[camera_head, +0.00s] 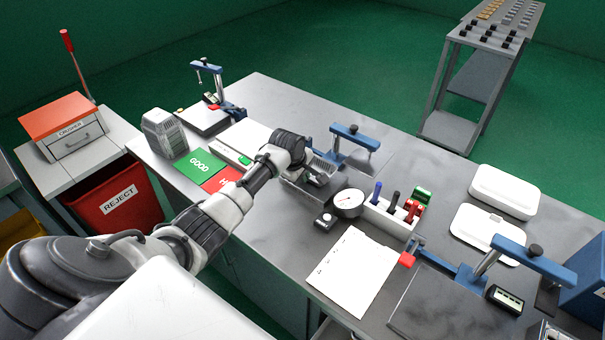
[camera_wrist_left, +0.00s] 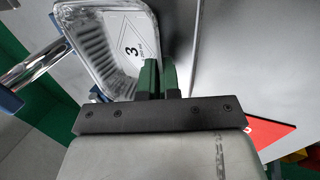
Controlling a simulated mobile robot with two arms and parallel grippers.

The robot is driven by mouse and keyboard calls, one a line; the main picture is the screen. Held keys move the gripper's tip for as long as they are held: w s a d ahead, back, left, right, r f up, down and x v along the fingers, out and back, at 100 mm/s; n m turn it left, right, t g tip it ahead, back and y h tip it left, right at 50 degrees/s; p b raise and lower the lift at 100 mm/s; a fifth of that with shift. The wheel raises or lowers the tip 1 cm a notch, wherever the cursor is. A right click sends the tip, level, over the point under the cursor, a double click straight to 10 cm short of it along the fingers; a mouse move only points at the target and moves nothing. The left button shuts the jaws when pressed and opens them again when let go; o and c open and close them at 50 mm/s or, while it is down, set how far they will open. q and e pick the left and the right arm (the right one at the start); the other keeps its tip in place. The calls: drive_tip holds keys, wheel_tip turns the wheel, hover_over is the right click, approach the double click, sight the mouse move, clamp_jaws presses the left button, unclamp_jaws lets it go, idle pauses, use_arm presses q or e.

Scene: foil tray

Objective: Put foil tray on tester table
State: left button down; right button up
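The foil tray (camera_wrist_left: 120,45) is shiny, ribbed inside, and has a white label with a "3" in the left wrist view. In the head view the foil tray (camera_head: 309,181) is partly hidden under my left gripper (camera_head: 311,168), close to the middle blue test stand (camera_head: 346,140). In the left wrist view the green fingers of my left gripper (camera_wrist_left: 160,78) are close together, one on each side of the tray's side wall, shut on it. The plate under the tray is mostly hidden, and I cannot tell if the tray touches it. My right gripper is not in view.
Similar blue stands are at the back left (camera_head: 215,82) and front right (camera_head: 490,262) of the grey bench. A dial gauge (camera_head: 347,203), a white marker block (camera_head: 390,217) and a paper sheet (camera_head: 353,271) lie right of the tray. Green GOOD (camera_head: 200,165) and red mats lie left.

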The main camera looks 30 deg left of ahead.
use_arm(q)
drive_tip(key=shift+f, duration=0.2)
drive_tip(key=c, duration=1.8)
unclamp_jaws()
drive_tip(key=shift+f, duration=0.1)
drive_tip(key=shift+o, duration=0.8)
drive_tip(key=v, duration=1.2)
